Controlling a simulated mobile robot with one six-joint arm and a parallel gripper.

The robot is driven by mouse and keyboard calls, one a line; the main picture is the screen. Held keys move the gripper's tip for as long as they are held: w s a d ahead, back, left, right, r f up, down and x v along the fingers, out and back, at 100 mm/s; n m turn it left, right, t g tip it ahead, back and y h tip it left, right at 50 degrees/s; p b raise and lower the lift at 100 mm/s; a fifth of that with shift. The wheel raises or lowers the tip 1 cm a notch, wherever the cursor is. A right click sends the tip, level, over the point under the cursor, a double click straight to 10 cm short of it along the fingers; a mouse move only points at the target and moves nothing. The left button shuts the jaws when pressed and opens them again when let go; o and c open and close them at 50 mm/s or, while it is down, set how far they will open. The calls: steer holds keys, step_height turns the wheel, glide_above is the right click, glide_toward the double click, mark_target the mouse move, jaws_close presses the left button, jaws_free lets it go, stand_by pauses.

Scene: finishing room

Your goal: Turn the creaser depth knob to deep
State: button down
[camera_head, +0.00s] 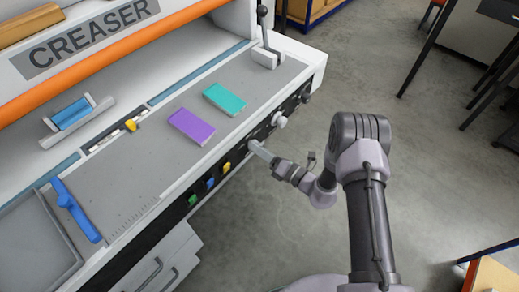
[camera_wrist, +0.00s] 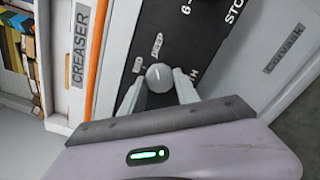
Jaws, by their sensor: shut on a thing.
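The creaser (camera_head: 95,45) stands on the left with a dark control strip along its front edge. My gripper (camera_head: 257,149) reaches that strip from the right. In the wrist view my gripper (camera_wrist: 158,92) is shut on a round grey knob (camera_wrist: 159,75), one pale finger on each side. The knob has a short light mark on its face, towards its upper part. Two small labels sit on the panel above and to the left of it, too blurred to read. Letters ending in "TH" show beside the right finger. In the head view the held knob is hidden by my gripper.
A white knob (camera_head: 279,120) and a dark knob (camera_head: 305,98) sit further along the strip. Yellow (camera_head: 227,167), blue (camera_head: 210,183) and green (camera_head: 192,200) buttons are on the near side. Purple (camera_head: 192,126) and teal (camera_head: 225,99) pads lie on top. A lever (camera_head: 263,30) stands at the far end.

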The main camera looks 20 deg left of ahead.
steer(key=shift+f+m, duration=0.1)
steer(key=shift+m, duration=0.4)
steer(key=c, duration=0.9)
jaws_free()
steer(key=p+v, duration=0.3)
steer(key=v, duration=1.4)
steer(key=shift+d+p, duration=0.2)
steer(key=shift+p, duration=0.2)
steer(key=shift+s, duration=0.15)
